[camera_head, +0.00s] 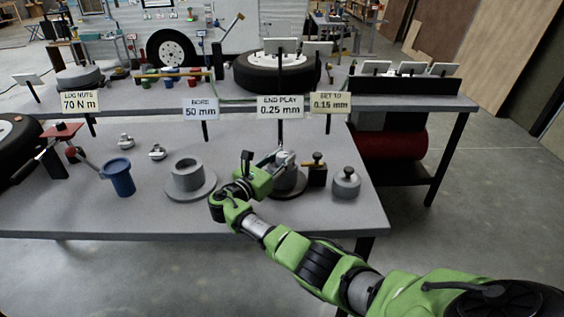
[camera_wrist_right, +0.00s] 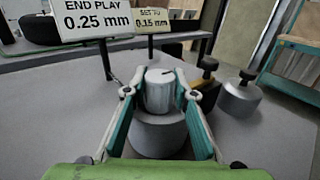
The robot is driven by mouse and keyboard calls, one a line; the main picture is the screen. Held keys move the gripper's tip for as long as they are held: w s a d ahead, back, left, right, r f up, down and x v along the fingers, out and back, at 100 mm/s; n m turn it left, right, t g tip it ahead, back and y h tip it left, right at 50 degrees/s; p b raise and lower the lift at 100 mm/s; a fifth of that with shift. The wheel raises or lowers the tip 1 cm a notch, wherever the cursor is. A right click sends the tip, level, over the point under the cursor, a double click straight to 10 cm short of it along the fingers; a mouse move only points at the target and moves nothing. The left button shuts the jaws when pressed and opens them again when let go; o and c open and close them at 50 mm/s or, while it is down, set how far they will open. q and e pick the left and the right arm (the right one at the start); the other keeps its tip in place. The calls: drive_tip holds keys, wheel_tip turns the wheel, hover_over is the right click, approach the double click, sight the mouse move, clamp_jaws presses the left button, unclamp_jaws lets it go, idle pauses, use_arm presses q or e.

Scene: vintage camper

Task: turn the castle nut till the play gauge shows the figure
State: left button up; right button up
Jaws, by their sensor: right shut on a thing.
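The castle nut (camera_wrist_right: 159,92) is a pale grey cylinder with a small dark mark on its top, sitting on a wider grey hub (camera_wrist_right: 158,136). My right gripper (camera_wrist_right: 161,94) has its fingers on either side of the nut and is shut on it. In the head view my right gripper (camera_head: 283,162) reaches over the hub (camera_head: 290,186) and hides most of the nut. The play gauge sign (camera_head: 280,107) reads END PLAY 0.25 mm. The sign beside it (camera_head: 330,103) reads SET TO 0.15 mm. My left gripper is not in view.
Right of the hub stand a dark block with a knob (camera_head: 317,174) and a grey lidded pot (camera_head: 346,184). To the left are a flanged grey ring (camera_head: 188,176) and a blue cup (camera_head: 120,178). The bench front (camera_head: 120,217) is clear.

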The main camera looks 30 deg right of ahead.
drive_tip(key=shift+r, duration=0.1)
drive_tip(key=o, duration=1.1)
drive_tip(key=v, duration=1.2)
